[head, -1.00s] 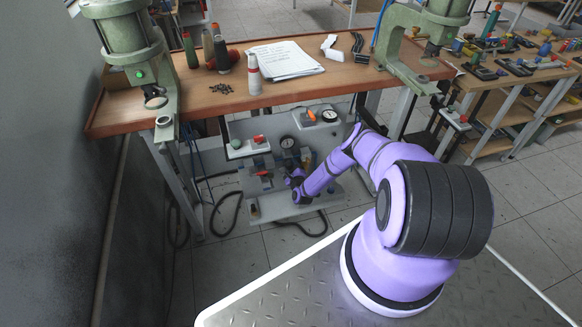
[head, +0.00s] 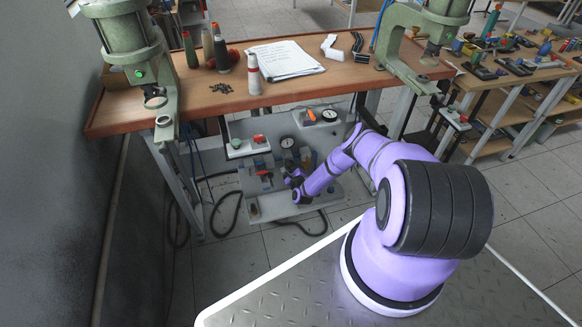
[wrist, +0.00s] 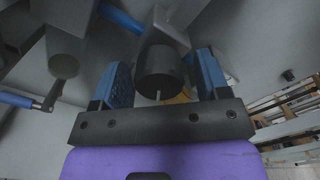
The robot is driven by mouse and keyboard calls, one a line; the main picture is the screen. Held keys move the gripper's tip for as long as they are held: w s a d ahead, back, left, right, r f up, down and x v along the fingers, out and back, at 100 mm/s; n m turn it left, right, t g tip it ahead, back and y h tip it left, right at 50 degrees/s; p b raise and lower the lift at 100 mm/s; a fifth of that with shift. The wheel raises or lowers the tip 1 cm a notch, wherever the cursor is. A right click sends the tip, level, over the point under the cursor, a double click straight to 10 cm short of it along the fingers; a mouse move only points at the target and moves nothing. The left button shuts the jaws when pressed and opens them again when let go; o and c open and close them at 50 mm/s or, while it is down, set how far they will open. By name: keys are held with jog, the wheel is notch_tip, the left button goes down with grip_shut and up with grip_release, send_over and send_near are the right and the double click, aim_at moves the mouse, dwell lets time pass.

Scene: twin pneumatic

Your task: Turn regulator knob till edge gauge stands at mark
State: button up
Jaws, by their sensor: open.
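In the wrist view, a dark, round regulator knob (wrist: 158,84) sits between the two blue-padded fingers of my gripper (wrist: 163,68). The fingers are open, with a visible gap on each side of the knob. A thin pale line shows at the knob's near edge. In the head view, my gripper (head: 295,180) is low at the panel under the bench, and my arm partly covers that area. One round gauge (head: 287,142) is on the panel and a white-faced gauge (head: 329,114) is farther right. Their needles and marks are too small to read.
The wooden bench top (head: 200,98) overhangs the panel. Green presses (head: 125,45) stand at its left and right ends. Dark hoses (head: 232,212) hang near the floor. In the wrist view, a grey cylinder (wrist: 64,55) and blue tube (wrist: 122,19) are close by on the left.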

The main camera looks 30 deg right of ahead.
jog(key=v, duration=1)
jog(key=shift+s, duration=0.4)
jog(key=shift+a, duration=0.1)
dwell(1.1)
